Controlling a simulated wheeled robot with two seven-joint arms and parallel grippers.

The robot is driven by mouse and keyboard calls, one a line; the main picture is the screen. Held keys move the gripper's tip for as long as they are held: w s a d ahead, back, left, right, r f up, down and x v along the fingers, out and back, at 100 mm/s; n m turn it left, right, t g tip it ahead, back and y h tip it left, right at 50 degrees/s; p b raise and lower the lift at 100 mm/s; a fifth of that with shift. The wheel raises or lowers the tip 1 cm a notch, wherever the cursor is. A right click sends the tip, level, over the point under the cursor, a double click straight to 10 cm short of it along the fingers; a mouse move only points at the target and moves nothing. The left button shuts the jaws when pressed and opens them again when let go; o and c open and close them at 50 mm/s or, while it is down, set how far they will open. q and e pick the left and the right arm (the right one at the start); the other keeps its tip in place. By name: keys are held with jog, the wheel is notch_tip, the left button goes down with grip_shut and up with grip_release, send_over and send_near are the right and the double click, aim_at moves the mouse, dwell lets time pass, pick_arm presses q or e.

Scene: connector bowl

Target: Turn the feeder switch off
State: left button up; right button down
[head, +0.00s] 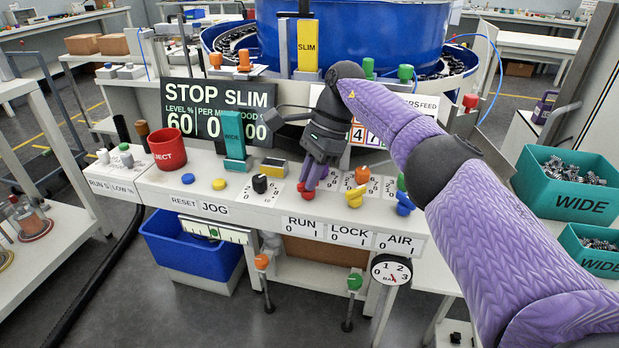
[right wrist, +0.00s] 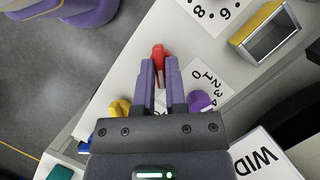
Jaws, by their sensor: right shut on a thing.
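My right gripper (head: 307,186) reaches down from the right to the front edge of the white console (head: 240,187). Its two purple fingers are closed around a red switch knob (head: 304,189) above the RUN 0 1 label (head: 302,228). In the right wrist view the red knob (right wrist: 158,57) shows between the tips of the gripper (right wrist: 160,75). The fingers partly hide the knob, and I cannot tell its exact setting. A dark sign (head: 222,110) reads STOP SLIM. My left gripper is not in view.
Close by on the console are a black knob (head: 260,183), a yellow knob (head: 355,197) and a blue knob (head: 404,204). A red EJECT button (head: 167,147) and a teal WIDE block (head: 234,147) stand left. A blue bowl feeder (head: 375,35) stands behind.

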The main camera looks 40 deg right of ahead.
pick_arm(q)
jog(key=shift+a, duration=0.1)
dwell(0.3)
pick_arm(e)
jog(key=c, duration=0.7)
grip_release()
